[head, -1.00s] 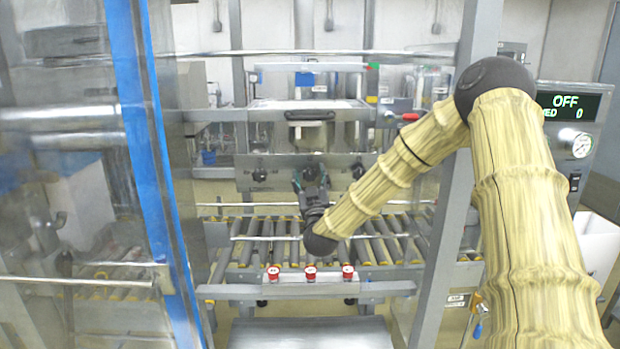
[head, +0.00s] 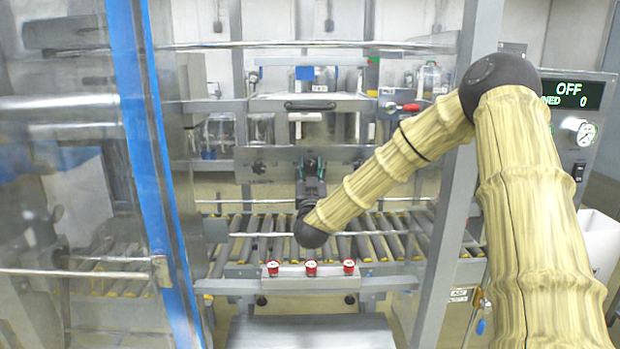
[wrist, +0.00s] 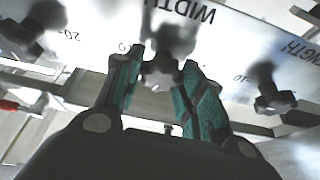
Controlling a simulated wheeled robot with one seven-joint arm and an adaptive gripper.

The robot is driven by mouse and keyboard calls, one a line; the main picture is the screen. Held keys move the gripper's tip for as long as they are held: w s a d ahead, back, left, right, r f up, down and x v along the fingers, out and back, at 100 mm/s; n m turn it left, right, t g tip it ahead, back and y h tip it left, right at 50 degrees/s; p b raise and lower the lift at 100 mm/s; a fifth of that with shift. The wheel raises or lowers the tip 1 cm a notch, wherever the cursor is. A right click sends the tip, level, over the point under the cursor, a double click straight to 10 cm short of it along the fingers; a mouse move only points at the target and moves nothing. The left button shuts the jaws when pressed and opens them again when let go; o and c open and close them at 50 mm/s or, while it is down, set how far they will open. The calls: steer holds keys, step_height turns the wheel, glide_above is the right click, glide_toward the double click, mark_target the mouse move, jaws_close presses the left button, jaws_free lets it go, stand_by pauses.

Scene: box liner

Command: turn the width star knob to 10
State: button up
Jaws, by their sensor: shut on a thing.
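The width star knob (wrist: 162,72) is dark and lobed, on the pale plate under the upside-down WIDTH label (wrist: 188,10) in the wrist view. My gripper (wrist: 165,82) has one green-padded finger on each side of this knob and is shut on it. In the head view my gripper (head: 311,168) is at the front of the metal panel (head: 278,158) and hides the knob. Upside-down scale marks 20 (wrist: 68,35) and 10 (wrist: 240,77) show on the plate. The knob's exact setting cannot be read.
Other dark star knobs stand left (wrist: 35,28) and right (wrist: 270,90) of my gripper in the wrist view. A roller conveyor (head: 385,238) and several red buttons (head: 311,267) lie below. A blue-edged clear door (head: 140,130) stands at the left.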

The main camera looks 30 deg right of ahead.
steer(key=m+g+h+b, duration=0.1)
steer(key=m, duration=0.1)
steer(key=m+g+h+b, duration=0.1)
steer(key=m+b, duration=0.1)
steer(key=m, duration=0.1)
steer(key=shift+f+m+b, duration=0.2)
steer(key=shift+m+b, duration=0.1)
steer(key=m+g+b, duration=0.1)
steer(key=m, duration=0.1)
steer(key=m+g+h+b, duration=0.1)
steer(key=m+b, duration=0.1)
steer(key=m, duration=0.1)
steer(key=shift+h, duration=0.3)
steer(key=m+g+b, duration=0.2)
steer(key=m, duration=0.2)
steer(key=shift+r, duration=0.1)
steer(key=shift+r+m+g+b, duration=0.1)
steer(key=shift+m+g+b, duration=0.45)
steer(key=shift+m, duration=0.6)
steer(key=shift+r+m+g+b, duration=0.1)
steer(key=shift+m+g+b, duration=0.25)
steer(key=shift+m+b, duration=0.6)
steer(key=shift+m, duration=0.4)
steer(key=o, duration=1)
steer(key=shift+a, duration=0.15)
